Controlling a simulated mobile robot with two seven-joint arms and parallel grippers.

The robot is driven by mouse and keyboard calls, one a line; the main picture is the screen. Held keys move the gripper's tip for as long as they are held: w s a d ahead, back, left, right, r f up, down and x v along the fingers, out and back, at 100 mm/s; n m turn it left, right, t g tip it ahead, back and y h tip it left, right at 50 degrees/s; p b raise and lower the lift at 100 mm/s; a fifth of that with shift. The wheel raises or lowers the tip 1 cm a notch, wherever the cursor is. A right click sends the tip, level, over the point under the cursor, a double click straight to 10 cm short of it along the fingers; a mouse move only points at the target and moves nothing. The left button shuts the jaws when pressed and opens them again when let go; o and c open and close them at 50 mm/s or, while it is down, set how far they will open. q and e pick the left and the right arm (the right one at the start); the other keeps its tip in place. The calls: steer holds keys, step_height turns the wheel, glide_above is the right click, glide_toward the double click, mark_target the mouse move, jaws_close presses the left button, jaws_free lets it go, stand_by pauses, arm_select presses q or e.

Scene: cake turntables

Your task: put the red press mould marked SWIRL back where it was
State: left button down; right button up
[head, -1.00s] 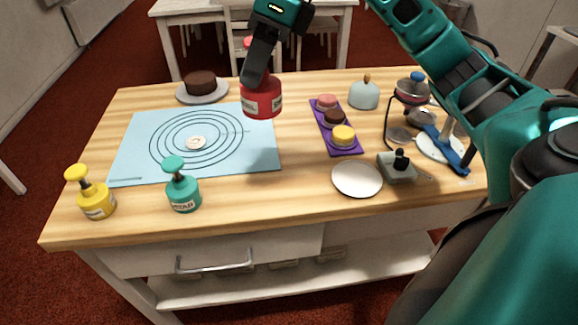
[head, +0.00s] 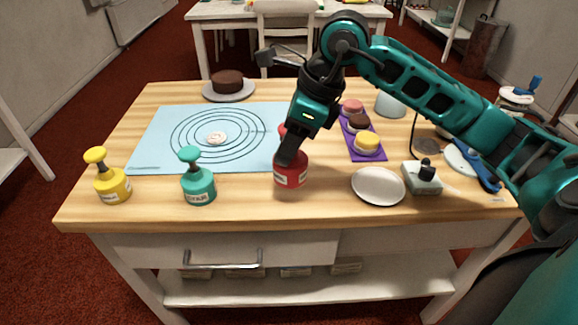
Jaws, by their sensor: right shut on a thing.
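The red press mould (head: 290,173) is at the front of the table, to the right of the teal press mould (head: 198,184). Its white label is too blurred to read. My right gripper (head: 292,150) is shut on its upper part from above, and its fingers hide some of the knob. The mould looks upright, with its base close to the tabletop; I cannot tell whether it touches. A yellow press mould (head: 111,184) stands further left. A pale print (head: 217,138) lies in the rings of the blue mat (head: 160,150). My left gripper is not in view.
A white plate (head: 378,186) and a grey scale-like box (head: 421,179) are right of the red mould. Behind are a purple tray (head: 373,154) of small cakes and a chocolate cake (head: 227,81) on a plate. The front strip between teal and red moulds is bare wood.

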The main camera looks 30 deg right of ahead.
step_height(320, 180, down, 4)
steer(key=shift+f+b, duration=0.15)
steer(key=shift+b, duration=0.25)
steer(key=shift+f, duration=0.3)
steer(key=shift+f, duration=0.15)
steer(key=o, duration=0.7)
steer(key=shift+f, duration=0.1)
steer(key=o, duration=0.5)
